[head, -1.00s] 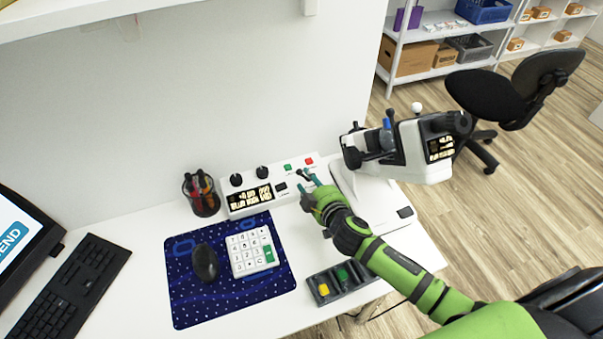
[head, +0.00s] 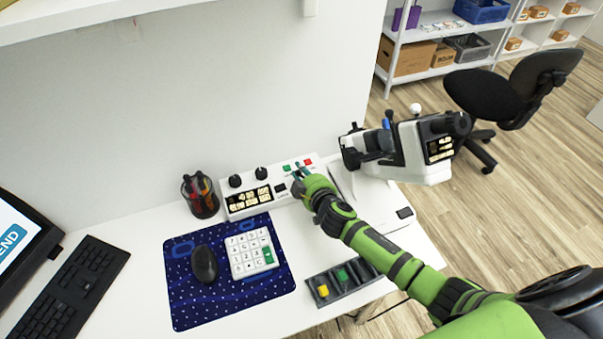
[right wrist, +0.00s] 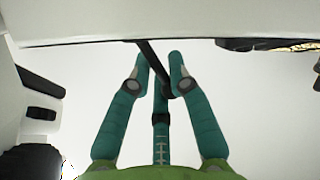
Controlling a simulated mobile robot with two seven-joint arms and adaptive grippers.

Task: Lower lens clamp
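The white lens device (head: 425,160) stands at the right of the desk, with black knobs and a small lit display. A blue part (head: 386,123) shows on its top. My right gripper (head: 299,168) is in front of the device, over the white control box at the wall. In the right wrist view its teal fingers (right wrist: 159,60) are spread apart. A thin black rod (right wrist: 152,62) runs slantwise between them; I cannot tell whether they touch it. I cannot make out for certain which part is the clamp. My left gripper is not in view.
The control box (head: 243,203) has dark knobs and green and red buttons. A pen cup (head: 201,197), keypad (head: 250,253), mouse (head: 205,263) on a blue mat and a dark tray (head: 340,284) are on the desk. An office chair (head: 490,101) stands beyond it.

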